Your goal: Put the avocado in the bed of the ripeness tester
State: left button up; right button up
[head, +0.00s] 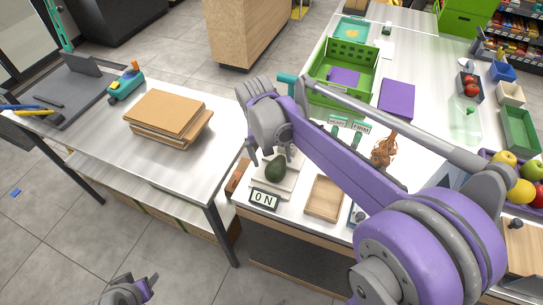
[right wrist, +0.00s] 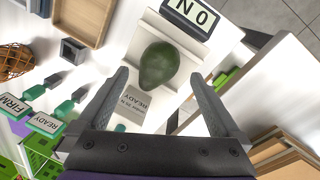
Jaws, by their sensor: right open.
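The dark green avocado (head: 275,169) lies on the white bed of the ripeness tester (head: 288,184), behind a display reading "0 N" (head: 264,199). In the right wrist view the avocado (right wrist: 158,65) rests between the bed's low raised edges, near a printed "READY" label (right wrist: 134,101). My right gripper (right wrist: 160,78) is open, its fingers apart on either side of the avocado's near end in that view, with no visible contact. In the head view my right wrist hides part of the tester. My left gripper (head: 128,292) is low at the bottom edge, away from the counter; its jaws are unclear.
A wooden tray (head: 324,198) lies right of the tester. Green-handled "READY" and "FIRM" stamps (head: 349,128), a brown net (head: 384,150) and a green crate (head: 368,69) stand beyond. Cardboard sheets (head: 166,112) lie on the left table, across a gap.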

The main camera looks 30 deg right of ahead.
notch_tip(320, 180, up, 11)
jog(key=a, duration=0.1)
jog(key=shift+w+a+f+p, duration=0.15)
jog(key=shift+w+a+p, duration=0.1)
jog(key=shift+w+p, duration=0.1)
jog(key=shift+s, duration=0.1)
jog(key=s+a+f+n+t, duration=0.2)
jog(key=s+f+t, duration=0.1)
jog(key=s+f, duration=0.4)
jog(key=s+a+f+n+t+y, duration=0.1)
jog(key=s+f+n+t, duration=0.1)
jog(key=s+f, duration=0.5)
jog(key=shift+s+a+n+t+y, duration=0.3)
jog(key=shift+s+a+n+t, duration=0.1)
jog(key=shift+s+t, duration=0.25)
jog(key=shift+w+d, duration=0.1)
jog(key=shift+c, duration=0.2)
